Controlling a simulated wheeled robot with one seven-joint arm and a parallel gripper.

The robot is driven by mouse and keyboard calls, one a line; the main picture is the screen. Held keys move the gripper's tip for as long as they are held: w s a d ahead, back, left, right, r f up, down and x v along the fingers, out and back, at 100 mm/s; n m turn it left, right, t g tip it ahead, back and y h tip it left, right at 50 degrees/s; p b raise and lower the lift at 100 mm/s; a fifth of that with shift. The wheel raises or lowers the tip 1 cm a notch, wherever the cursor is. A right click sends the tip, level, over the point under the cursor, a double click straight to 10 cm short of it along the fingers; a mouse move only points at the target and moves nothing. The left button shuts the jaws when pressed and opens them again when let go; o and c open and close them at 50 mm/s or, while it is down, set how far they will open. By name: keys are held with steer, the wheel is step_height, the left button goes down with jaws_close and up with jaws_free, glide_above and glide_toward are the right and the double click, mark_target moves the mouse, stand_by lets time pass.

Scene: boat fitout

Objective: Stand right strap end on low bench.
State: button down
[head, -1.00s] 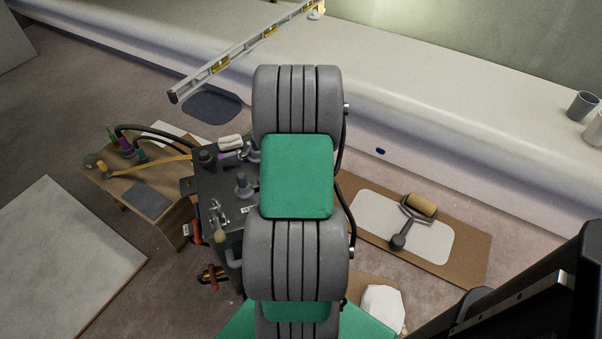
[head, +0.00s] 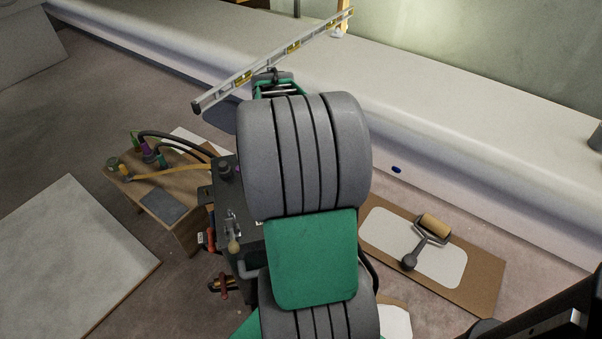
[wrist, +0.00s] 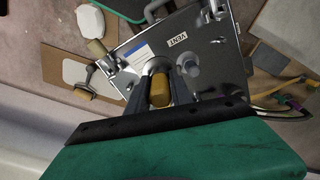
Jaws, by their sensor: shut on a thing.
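My gripper (wrist: 160,80) is shut on an amber-brown block, which I take to be the right strap end (wrist: 159,93), in the wrist view. It is held above the dark grey panel box, and my arm hides it in the head view. A yellow strap (head: 178,172) runs across the low bench (head: 136,190) towards the panel box in the head view. The low bench is a small wooden stand with a grey pad (head: 162,206) on top. The strap also shows at the right of the wrist view (wrist: 270,90), where its near part is hidden behind my gripper.
The dark panel box (wrist: 205,60) with fittings stands right beside the low bench. Black hoses and coloured fittings (head: 136,143) occupy the bench's back. A spirit level (head: 230,86) spans the back. A roller (head: 430,230) lies on a board at right. A pale slab (head: 75,255) lies front left.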

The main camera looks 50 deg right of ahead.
steer(key=shift+w+a+r, duration=0.2)
steer(key=shift+a+r, duration=0.05)
steer(key=shift+a, duration=0.2)
steer(key=shift+w+a+r, duration=0.15)
steer(key=shift+a+r, duration=0.05)
steer(key=shift+a, duration=0.25)
